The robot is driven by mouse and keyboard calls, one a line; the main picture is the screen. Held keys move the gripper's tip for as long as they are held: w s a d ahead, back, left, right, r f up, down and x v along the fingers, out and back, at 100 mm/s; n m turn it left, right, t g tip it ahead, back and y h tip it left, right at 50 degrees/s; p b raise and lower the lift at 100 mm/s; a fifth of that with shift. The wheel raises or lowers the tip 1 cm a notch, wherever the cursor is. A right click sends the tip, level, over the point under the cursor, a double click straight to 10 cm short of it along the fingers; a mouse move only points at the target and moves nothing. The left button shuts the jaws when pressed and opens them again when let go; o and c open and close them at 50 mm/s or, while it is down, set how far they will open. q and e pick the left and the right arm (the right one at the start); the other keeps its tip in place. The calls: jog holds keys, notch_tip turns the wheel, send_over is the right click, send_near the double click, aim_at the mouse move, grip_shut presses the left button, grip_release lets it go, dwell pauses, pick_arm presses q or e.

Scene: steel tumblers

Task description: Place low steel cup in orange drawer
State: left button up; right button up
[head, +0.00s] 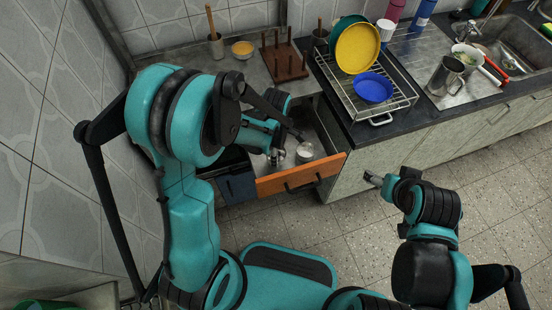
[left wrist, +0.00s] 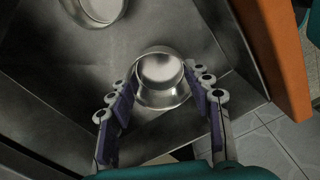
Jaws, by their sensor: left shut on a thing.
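The orange drawer (head: 299,177) is pulled open below the counter, and its orange front also shows at the right of the left wrist view (left wrist: 277,55). My left gripper (left wrist: 163,92) reaches into the drawer, with its fingers on both sides of a low steel cup (left wrist: 160,72), shut on it. The held cup also shows in the head view (head: 277,156). I cannot tell whether it touches the drawer floor. A second steel cup (head: 305,150) stands in the drawer, partly cut off in the left wrist view (left wrist: 101,8). My right gripper (head: 373,180) is away from the drawer; its jaws are too small to read.
On the counter, a wire rack (head: 370,98) holds a blue bowl (head: 373,88) and a yellow plate (head: 358,49). A wooden peg stand (head: 285,63) and a small yellow bowl (head: 243,50) stand behind the drawer. A steel mug (head: 445,76) is near the sink.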

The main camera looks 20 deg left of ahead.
pick_arm(q)
notch_tip(320, 180, down, 3)
jog(key=shift+w+f+b, duration=0.1)
jog(key=shift+f+b, duration=0.1)
jog(key=shift+b, duration=0.45)
jog(key=shift+r, duration=0.1)
jog(key=shift+f, duration=0.2)
jog(key=o, duration=1)
jog(key=shift+r, duration=0.1)
jog(key=shift+o, duration=0.2)
